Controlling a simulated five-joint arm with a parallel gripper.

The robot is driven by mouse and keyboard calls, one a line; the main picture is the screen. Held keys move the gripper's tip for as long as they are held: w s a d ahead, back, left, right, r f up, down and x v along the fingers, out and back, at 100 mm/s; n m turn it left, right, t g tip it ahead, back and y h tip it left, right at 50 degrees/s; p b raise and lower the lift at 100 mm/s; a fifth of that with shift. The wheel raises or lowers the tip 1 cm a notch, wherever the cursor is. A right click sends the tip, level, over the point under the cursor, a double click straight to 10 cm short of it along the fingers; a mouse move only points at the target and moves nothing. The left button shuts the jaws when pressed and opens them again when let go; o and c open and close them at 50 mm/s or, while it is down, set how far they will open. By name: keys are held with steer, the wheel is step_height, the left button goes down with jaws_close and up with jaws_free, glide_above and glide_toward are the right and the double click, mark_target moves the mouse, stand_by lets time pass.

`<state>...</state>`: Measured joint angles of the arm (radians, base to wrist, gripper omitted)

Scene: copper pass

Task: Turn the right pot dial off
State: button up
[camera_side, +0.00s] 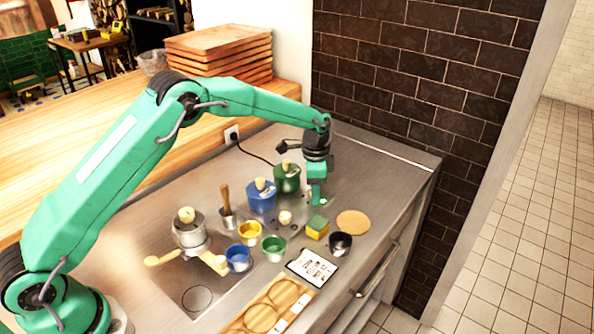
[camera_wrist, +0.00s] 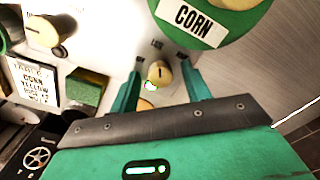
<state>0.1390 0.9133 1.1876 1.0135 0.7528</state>
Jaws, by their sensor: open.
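The right pot dial (camera_wrist: 160,73) is a cream knob with a dark mark, on a pale panel in front of the green pot. In the wrist view it sits between the spread fingers of my gripper (camera_wrist: 160,88), which is open and points down. In the side view my gripper (camera_side: 318,200) hides this dial. The left dial (camera_side: 285,217) is a cream knob left of my gripper; it also shows in the wrist view (camera_wrist: 42,32). The green pot (camera_side: 287,180) has a CORN label (camera_wrist: 194,18). The blue pot (camera_side: 262,199) stands to its left. Contact with the right dial cannot be told.
A yellow-green sponge (camera_side: 317,229), a dark cup (camera_side: 340,244) and a round tan disc (camera_side: 353,222) lie near my gripper. Yellow (camera_side: 249,233), blue (camera_side: 238,258) and green (camera_side: 273,248) cups stand left of a printed card (camera_side: 312,267). A brick wall rises behind.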

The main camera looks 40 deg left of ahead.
steer(key=c, duration=1)
steer(key=shift+n, duration=0.4)
steer(key=n, duration=1.1)
steer(key=shift+d+g, duration=0.1)
steer(key=shift+g, duration=0.2)
steer(key=o, duration=1)
